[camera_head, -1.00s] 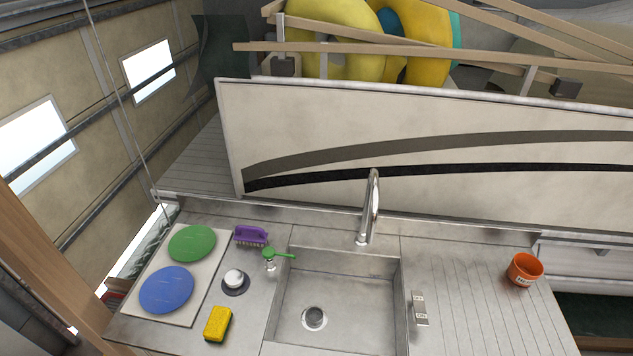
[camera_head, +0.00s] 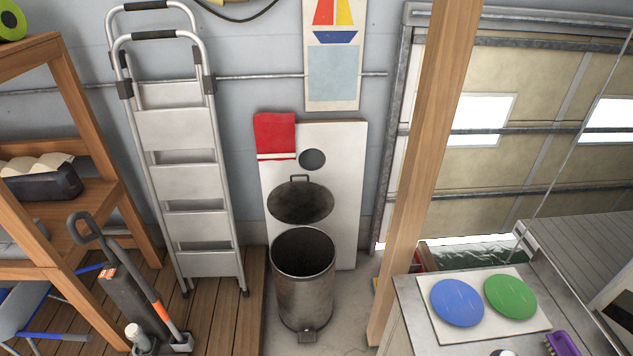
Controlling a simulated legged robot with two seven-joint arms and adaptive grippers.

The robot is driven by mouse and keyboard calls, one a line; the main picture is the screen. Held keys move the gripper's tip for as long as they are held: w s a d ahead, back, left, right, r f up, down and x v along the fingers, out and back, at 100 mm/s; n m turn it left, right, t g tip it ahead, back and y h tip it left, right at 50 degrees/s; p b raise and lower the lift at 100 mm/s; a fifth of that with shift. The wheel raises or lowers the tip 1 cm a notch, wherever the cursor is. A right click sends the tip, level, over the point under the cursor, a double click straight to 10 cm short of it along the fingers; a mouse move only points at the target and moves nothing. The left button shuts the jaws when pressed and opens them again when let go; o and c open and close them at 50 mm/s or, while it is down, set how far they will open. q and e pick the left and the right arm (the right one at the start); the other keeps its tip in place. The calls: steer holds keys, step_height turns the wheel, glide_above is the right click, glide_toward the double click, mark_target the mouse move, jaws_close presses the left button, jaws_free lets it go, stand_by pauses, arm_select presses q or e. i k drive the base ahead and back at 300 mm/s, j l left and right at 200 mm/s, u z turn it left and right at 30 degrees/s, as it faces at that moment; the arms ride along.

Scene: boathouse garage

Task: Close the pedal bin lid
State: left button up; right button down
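The pedal bin (camera_head: 304,290) is a grey metal cylinder standing upright on the floor in the middle of the head view. Its round dark lid (camera_head: 301,203) is open, tilted up at the back against or close to a white board, with a small handle at its top edge. The bin's mouth faces up and its inside looks dark. A pedal (camera_head: 308,337) sticks out at the bottom front. Neither of my grippers is in view.
A white board (camera_head: 345,190) with a red cloth stands behind the bin. A step ladder (camera_head: 183,150) and wooden shelf stand left, with tools below. A wooden post (camera_head: 428,150) and a counter with blue and green discs (camera_head: 457,302) stand right. Floor shows around the bin.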

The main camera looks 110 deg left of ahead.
mark_target(298, 202)
steer(key=u, duration=0.45)
steer(key=l+u, duration=0.1)
steer(key=u, duration=1.8)
steer(key=k+u, duration=0.1)
steer(key=u, duration=1.3)
steer(key=k+l, duration=0.05)
